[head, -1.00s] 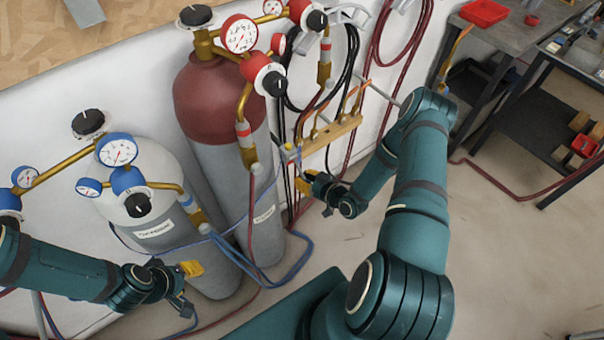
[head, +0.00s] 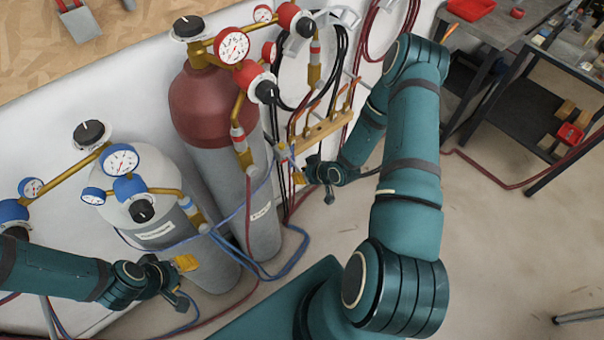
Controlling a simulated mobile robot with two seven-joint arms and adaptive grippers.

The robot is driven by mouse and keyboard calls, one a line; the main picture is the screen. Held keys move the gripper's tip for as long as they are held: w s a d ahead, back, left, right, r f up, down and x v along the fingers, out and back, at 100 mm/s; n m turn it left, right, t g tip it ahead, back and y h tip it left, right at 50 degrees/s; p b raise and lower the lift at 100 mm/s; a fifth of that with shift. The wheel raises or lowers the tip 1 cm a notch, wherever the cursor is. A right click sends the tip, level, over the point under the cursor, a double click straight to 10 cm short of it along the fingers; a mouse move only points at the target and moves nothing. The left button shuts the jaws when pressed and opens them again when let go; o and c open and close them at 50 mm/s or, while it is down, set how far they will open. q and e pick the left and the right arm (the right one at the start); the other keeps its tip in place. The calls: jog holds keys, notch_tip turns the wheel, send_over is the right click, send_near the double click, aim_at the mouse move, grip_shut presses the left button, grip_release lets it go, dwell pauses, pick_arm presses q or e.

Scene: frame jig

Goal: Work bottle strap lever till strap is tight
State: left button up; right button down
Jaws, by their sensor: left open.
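Two gas bottles stand against the white wall: a tall grey one with a dark red top (head: 203,112) and a shorter grey-white one (head: 139,207). A thin blue strap or line (head: 234,214) crosses their fronts; I cannot tell strap from hose everywhere. A small blue-grey and yellow fitting (head: 284,151) sits at the tall bottle's right side; it may be the strap lever. My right gripper (head: 302,169) is close beside it, partly hidden, and contact is unclear. My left gripper (head: 181,282) is open and empty in front of the shorter bottle's lower part.
Gauges and regulators (head: 233,47) project from both bottles. Blue hoses (head: 291,262) loop near the floor. A dark workbench (head: 515,100) stands at the right. Floor at the lower right is mostly clear.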

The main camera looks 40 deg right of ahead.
jog(key=shift+s, duration=0.1)
dwell(0.3)
jog(key=c, duration=0.7)
grip_release()
jog(key=shift+r, duration=0.1)
jog(key=shift+r, duration=0.1)
jog(key=v, duration=1.2)
